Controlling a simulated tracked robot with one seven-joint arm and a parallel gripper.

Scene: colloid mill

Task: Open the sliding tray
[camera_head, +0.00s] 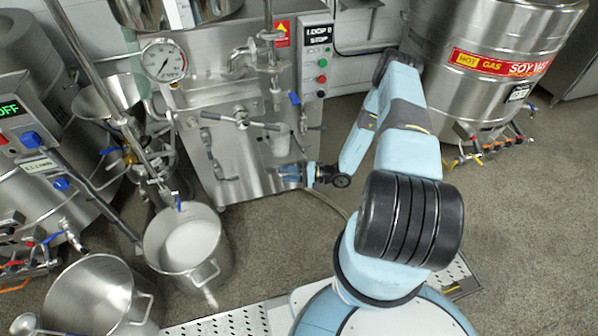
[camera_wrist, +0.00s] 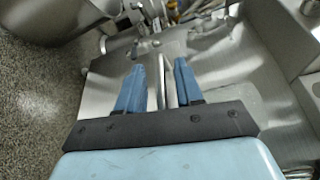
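The colloid mill's steel front (camera_head: 245,178) stands in the middle of the head view, with bar handles (camera_head: 228,178) on its lower left. I cannot clearly make out the sliding tray's outline. My gripper (camera_head: 288,173) is low at the right part of this front, partly hidden by its own wrist. In the wrist view, the two blue fingers of my gripper (camera_wrist: 160,88) are apart. A thin metal bar (camera_wrist: 161,80), perhaps a handle, lies between them, nearer the right finger. A gap shows on its left side. The steel panel (camera_wrist: 228,85) is close behind the fingertips.
Steel pots (camera_head: 182,213) (camera_head: 88,285) stand at lower left. A labelled soy milk tank (camera_head: 470,95) is at upper right. The floor to the right is clear.

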